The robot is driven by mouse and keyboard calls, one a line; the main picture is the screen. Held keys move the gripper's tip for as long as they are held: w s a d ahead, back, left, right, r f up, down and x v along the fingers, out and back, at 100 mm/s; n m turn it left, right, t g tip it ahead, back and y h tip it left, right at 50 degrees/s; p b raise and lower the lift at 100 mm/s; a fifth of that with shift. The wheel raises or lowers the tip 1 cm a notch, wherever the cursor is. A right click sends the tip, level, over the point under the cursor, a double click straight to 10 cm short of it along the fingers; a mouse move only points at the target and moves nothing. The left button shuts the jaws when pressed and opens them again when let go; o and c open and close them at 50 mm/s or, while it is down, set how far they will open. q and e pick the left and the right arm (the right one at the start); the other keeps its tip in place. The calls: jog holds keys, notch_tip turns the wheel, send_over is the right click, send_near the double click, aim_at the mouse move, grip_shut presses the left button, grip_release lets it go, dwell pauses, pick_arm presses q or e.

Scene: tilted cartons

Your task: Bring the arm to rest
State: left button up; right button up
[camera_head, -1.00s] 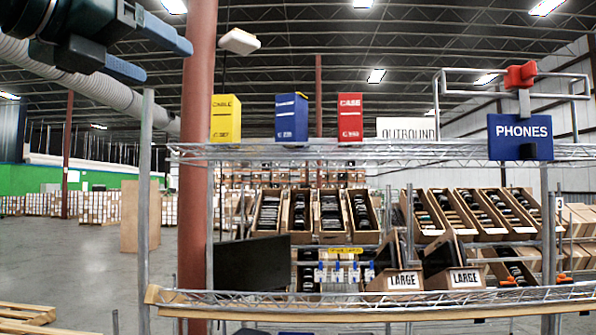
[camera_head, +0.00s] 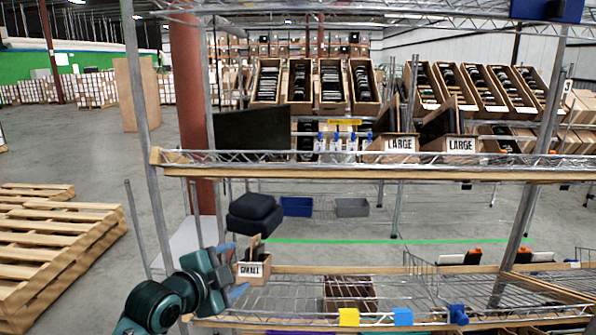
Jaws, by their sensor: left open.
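My left arm comes in at the lower left, teal and dark. Its left gripper (camera_head: 234,272) has blue fingers held apart and is open. A small carton labelled SMALL (camera_head: 254,269) stands on the lower wire shelf right at the fingers. I cannot tell whether the fingers touch it or are only in front of it. I see nothing clearly held. My right gripper is not in view.
Two tilted cartons labelled LARGE (camera_head: 391,145) stand on the upper wooden-edged shelf (camera_head: 400,173). The lower shelf (camera_head: 300,325) carries yellow and blue blocks along its front edge. Wooden pallets (camera_head: 60,240) lie on the floor at left.

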pick_arm(q)
jog(key=s+f+n+g+y, duration=0.1)
jog(key=s+f+n, duration=0.3)
jog(key=s+f, duration=0.4)
jog(key=s+f+n+y, duration=0.1)
jog(key=s+f+n, duration=0.4)
jog(key=f, duration=0.6)
jog(key=s+a+f+n, duration=0.1)
jog(key=s+f, duration=0.3)
jog(key=s, duration=0.4)
jog(key=s+a+f+n+g+y, duration=0.1)
jog(key=s+f+n, duration=0.3)
jog(key=s, duration=0.4)
